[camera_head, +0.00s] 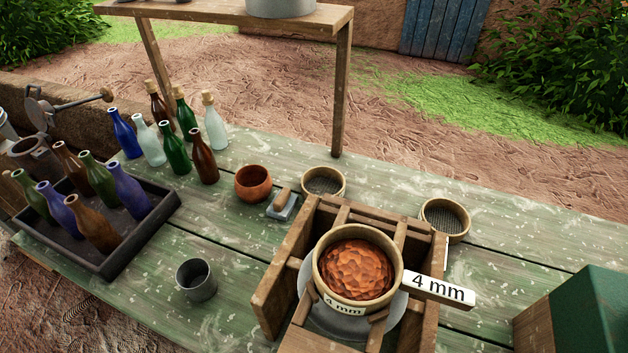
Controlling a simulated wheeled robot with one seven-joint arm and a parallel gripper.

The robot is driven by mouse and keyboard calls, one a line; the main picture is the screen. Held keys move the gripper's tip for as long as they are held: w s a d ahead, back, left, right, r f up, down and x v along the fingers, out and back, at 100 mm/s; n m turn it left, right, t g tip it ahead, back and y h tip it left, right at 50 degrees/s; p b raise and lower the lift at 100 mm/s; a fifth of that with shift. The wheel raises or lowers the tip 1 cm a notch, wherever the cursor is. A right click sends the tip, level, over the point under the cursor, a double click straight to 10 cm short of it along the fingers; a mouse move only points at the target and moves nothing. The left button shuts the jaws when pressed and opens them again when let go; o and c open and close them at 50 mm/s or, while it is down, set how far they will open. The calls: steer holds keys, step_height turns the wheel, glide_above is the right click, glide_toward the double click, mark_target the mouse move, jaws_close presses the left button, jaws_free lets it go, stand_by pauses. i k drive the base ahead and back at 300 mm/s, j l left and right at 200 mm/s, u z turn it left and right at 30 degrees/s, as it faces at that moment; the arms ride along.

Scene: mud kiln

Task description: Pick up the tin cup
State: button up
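The tin cup (196,281) is a small dark grey metal cup. It stands upright and open at the top on the green plank table (230,320), near the front edge. It sits to the right of the black bottle tray and to the left of the wooden sieve frame, apart from both. Its inside is dark, and I cannot tell whether it holds anything. My gripper is not in view.
A black tray (150,227) of bottles stands left, with several bottles behind it. A clay bowl (253,184) and small brush (284,205) lie behind the cup. A wooden frame (275,290) holds a filled sieve (323,290) at right. Bare planks surround the cup.

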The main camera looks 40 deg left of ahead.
mark_target(194, 276)
steer(key=u, duration=2.3)
steer(key=j, duration=1.05)
steer(key=k+j, duration=0.15)
steer(key=j, duration=0.95)
